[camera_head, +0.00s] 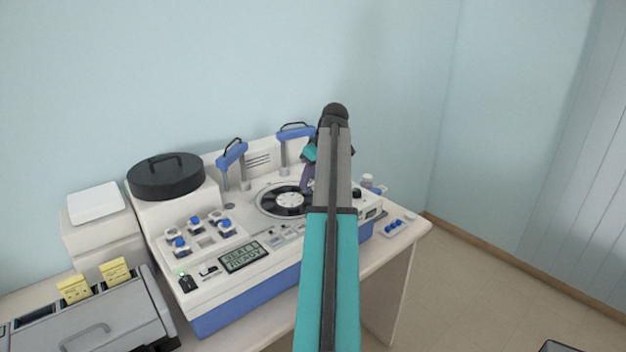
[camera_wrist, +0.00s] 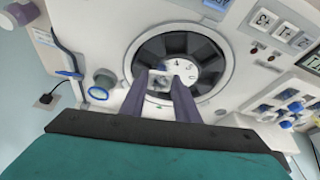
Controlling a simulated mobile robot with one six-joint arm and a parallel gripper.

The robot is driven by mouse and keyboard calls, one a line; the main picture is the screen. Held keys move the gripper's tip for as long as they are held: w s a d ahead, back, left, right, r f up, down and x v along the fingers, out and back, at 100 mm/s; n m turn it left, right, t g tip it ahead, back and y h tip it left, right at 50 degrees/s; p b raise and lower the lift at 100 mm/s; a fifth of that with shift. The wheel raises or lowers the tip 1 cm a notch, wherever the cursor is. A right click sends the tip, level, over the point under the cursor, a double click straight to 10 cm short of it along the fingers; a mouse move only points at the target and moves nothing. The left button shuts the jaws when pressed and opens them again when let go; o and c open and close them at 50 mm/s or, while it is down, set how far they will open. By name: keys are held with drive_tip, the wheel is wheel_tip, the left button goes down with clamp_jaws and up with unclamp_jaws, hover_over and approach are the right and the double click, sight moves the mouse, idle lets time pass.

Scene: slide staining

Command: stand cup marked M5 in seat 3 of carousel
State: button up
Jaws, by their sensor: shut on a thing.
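The carousel (camera_head: 270,203) is a dark round wheel with a white hub, set in the top of the white staining machine. In the wrist view the carousel (camera_wrist: 182,44) shows dark compartments and small numerals on its hub. My gripper (camera_wrist: 164,83) is shut on a small white cup (camera_wrist: 160,80) with a bit of blue, held over the near edge of the carousel. Its mark cannot be read, and the fingers partly cover it and the seats below. In the head view my gripper (camera_head: 306,186) shows at the carousel's right side, partly behind my arm.
Several blue-topped cups (camera_head: 179,243) stand in a block at the machine's front left. Two blue-armed posts (camera_head: 232,155) rise behind the carousel. A black round lid (camera_head: 166,176) lies at left. A small tray (camera_head: 394,228) with blue items sits at right.

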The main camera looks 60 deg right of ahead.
sight(312, 183)
drive_tip(key=shift+w+d+f, duration=0.1)
drive_tip(key=shift+w+d, duration=0.2)
drive_tip(key=shift+d, duration=0.5)
drive_tip(key=shift+d, duration=0.1)
drive_tip(key=shift+w+d+f+p, duration=0.1)
drive_tip(key=shift+d+f+p, duration=0.15)
drive_tip(key=shift+f+p, duration=0.5)
drive_tip(key=shift+w+d+f+p, duration=0.1)
drive_tip(key=shift+d+f+p, duration=0.1)
drive_tip(key=shift+f+p, duration=0.55)
drive_tip(key=shift+f, duration=0.3)
drive_tip(key=shift+f, duration=0.45)
drive_tip(key=o, duration=1)
